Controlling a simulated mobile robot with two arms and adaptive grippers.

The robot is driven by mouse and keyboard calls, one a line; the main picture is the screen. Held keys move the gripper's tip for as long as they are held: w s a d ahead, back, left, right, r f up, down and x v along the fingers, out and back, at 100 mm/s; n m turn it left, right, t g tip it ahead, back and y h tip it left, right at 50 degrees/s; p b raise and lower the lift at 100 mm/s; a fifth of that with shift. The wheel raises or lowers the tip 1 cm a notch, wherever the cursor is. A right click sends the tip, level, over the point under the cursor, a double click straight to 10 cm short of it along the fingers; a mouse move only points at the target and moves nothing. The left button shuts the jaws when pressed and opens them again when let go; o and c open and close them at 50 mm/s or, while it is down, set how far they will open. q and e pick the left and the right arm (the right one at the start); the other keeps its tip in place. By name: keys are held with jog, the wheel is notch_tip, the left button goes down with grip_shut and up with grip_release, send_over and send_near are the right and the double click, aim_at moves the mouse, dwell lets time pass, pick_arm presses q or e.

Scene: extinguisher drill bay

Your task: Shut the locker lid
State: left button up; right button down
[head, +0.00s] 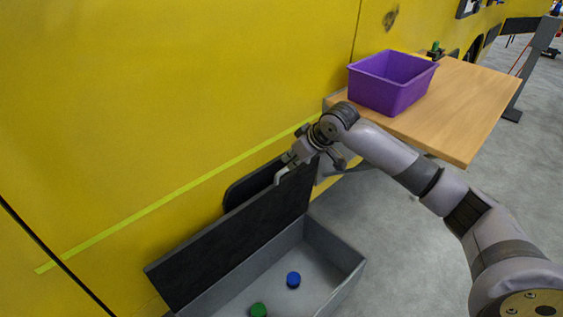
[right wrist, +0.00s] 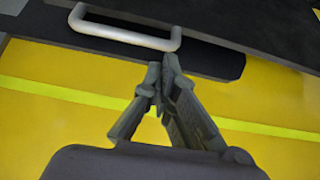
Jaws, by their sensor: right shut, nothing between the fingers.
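The locker (head: 332,240) is a grey open box on the floor in the head view. Its dark lid (head: 235,246) stands raised and tilted along the side by the yellow wall, so the locker is open. A pale bar handle (right wrist: 125,32) shows on the dark lid (right wrist: 225,25) in the right wrist view. My right gripper (head: 287,168) is by the upper edge of the lid, near its far end. In the right wrist view its fingers (right wrist: 161,75) are shut and empty, close beside the handle, with no clear grip on it. My left gripper is out of view.
A green disc (head: 258,310) and a blue disc (head: 293,279) lie inside the locker. A purple bin (head: 391,84) stands on a wooden table (head: 458,105) behind my right arm. The yellow wall (head: 180,100) is close behind the lid.

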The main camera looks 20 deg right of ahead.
notch_tip(320, 180, up, 4)
jog(key=d, duration=0.2)
jog(key=b+x, duration=0.1)
jog(key=x, duration=0.8)
jog(key=shift+w+a+r, duration=0.15)
jog(key=shift+r, duration=0.05)
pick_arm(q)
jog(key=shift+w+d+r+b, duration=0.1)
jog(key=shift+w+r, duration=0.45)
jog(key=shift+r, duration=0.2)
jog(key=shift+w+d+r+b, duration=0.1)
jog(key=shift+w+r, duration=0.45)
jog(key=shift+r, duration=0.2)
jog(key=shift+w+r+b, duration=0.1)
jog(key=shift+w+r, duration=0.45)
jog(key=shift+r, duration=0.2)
pick_arm(e)
jog(key=shift+w+a+f, duration=0.1)
jog(key=shift+w+f, duration=0.3)
jog(key=shift+f, duration=0.15)
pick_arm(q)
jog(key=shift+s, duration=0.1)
